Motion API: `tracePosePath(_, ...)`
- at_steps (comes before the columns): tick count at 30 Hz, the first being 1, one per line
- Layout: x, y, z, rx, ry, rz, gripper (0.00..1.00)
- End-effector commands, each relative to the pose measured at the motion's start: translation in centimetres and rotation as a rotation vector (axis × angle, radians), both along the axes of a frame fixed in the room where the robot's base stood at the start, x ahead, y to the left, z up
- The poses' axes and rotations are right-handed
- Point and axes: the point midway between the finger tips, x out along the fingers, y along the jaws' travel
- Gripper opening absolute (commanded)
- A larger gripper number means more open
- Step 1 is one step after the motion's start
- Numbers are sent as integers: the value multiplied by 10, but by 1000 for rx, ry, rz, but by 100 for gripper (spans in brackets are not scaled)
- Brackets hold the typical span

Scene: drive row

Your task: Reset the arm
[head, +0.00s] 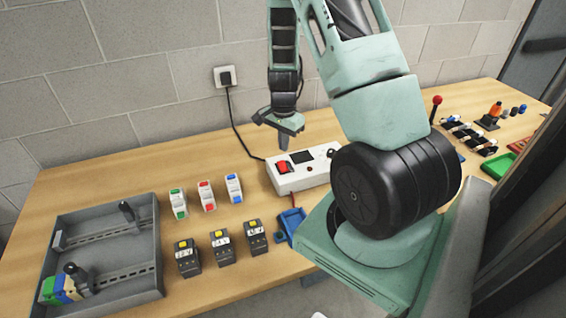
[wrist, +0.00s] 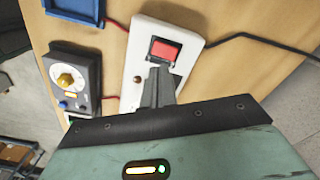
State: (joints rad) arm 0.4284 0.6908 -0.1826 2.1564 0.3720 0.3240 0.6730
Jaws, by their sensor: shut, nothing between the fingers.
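My gripper (head: 284,143) is at the end of my pale green arm, above the white box with a red switch (head: 300,173) on the wooden bench. Its fingers are shut with nothing between them. In the wrist view the shut fingers (wrist: 158,88) reach over the white box (wrist: 185,37), just below its red switch (wrist: 165,51). I cannot tell from these views whether the fingertips touch the box. Part of the box's right side is close behind my arm in the head view.
A grey tray (head: 152,243) with rails stands at the left. Several dark blocks with yellow tops (head: 187,257) and coloured white-bodied pieces (head: 207,196) stand between. A blue tray (head: 291,222) lies near the front edge. A black cord (head: 234,118) runs to the wall socket (head: 225,77). A red-knobbed lever (head: 436,101) stands right.

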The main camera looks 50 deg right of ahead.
Motion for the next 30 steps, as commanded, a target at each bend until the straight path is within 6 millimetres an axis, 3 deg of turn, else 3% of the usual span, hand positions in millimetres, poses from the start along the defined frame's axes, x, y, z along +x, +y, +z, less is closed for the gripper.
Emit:
tracePosePath(14,0,0,-1,0,0,0,0)
tracePosePath(17,6,13,3,8,-9,46,0)
tracePosePath(20,21,52,14,32,-28,186,0)
tracePosePath(24,33,144,40,80,-63,527,0)
tracePosePath(27,25,214,60,106,-83,814,0)
tracePosePath(30,-1,281,78,123,-96,1123,0)
